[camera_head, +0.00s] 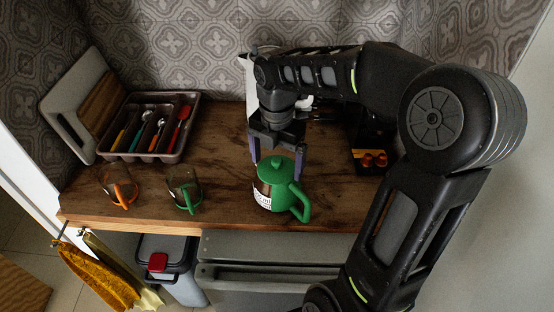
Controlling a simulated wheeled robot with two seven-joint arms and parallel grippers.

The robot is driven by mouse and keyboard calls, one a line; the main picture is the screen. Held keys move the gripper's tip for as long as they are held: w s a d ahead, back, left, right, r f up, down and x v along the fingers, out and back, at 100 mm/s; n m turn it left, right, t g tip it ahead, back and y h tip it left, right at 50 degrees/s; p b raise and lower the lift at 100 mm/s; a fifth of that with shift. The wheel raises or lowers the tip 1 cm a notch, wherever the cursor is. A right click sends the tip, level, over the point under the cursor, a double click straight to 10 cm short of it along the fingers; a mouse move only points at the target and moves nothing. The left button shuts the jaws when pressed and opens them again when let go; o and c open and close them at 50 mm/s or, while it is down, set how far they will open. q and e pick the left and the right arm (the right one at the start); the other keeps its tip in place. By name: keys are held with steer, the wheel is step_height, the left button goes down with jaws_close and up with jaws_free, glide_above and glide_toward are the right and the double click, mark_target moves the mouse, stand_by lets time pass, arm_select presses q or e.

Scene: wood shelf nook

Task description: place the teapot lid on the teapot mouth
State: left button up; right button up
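The green teapot (283,194) stands upright near the front edge of the wooden counter, its handle toward the right and a white label on its left side. Its green lid (277,171), with a round knob, sits over the teapot mouth; I cannot tell whether it is fully seated. My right gripper (277,167) points down over the teapot. Its two purple fingers are spread apart, one on each side of the lid, with visible room between them and the knob. My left gripper is not in view.
Two glass cups, one with an orange handle (124,194) and one with a green handle (188,198), stand to the left. A cutlery tray (187,136) and leaning boards (68,112) are at the back left. A dark coffee-machine-like object (372,160) stands to the right.

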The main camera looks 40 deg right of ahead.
mark_target(277, 160)
steer(key=shift+o, duration=0.6)
steer(key=shift+r+p, duration=0.45)
steer(key=shift+r, duration=0.6)
step_height(277, 160, up, 7)
steer(key=shift+w+r+b, duration=0.1)
steer(key=shift+b, duration=0.2)
steer(key=shift+r+p, duration=1.55)
steer(key=shift+r, duration=0.4)
